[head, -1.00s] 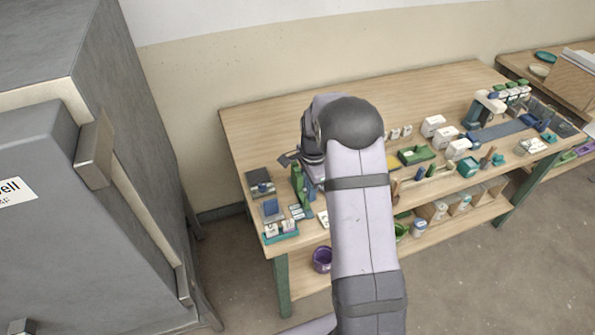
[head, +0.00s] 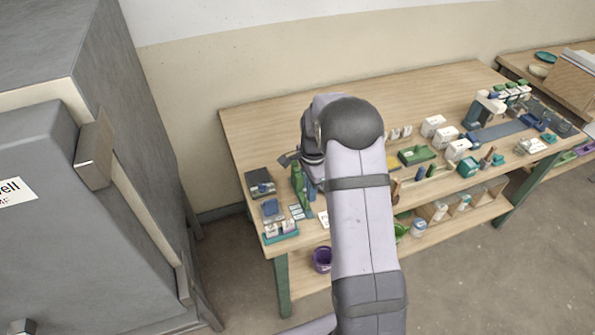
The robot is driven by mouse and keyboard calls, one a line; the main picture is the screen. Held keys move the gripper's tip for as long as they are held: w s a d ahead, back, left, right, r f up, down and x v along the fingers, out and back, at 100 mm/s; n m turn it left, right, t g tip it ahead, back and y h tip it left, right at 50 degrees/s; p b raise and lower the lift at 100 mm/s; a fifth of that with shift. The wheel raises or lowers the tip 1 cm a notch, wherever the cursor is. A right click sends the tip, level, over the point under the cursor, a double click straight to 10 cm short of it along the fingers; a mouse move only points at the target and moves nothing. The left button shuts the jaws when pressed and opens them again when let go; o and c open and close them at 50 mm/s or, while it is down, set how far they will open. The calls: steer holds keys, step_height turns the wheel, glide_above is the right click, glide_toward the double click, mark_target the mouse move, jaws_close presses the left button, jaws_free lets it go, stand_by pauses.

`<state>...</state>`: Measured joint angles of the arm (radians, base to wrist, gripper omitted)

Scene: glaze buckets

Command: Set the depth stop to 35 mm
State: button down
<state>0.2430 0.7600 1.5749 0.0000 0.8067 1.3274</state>
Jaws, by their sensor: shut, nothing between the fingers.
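My gripper (head: 288,158) is over the left part of the workbench, shut and empty, partly hidden behind my own wrist and arm. A green upright device (head: 299,188) stands just below it in the picture, close to the fingers. I cannot tell whether they touch. This may be the piece with the depth stop, but its scale and setting are too small to read, and my arm hides the area to its right.
The workbench (head: 245,118) is bare along its back. Left of the green device are a dark box (head: 260,182), a blue block (head: 270,208) and a teal tray (head: 281,236). A purple bucket (head: 322,260) is on the lower shelf. A grey cabinet (head: 125,120) stands at left.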

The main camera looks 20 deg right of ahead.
steer(key=shift+f, duration=0.1)
stand_by(0.5)
steer(key=shift+f+b, duration=0.95)
steer(key=shift+f, duration=0.65)
steer(key=shift+w, duration=0.15)
steer(key=shift+w, duration=1.1)
step_height(320, 180, up, 7)
steer(key=p, duration=0.5)
steer(key=shift+s, duration=0.35)
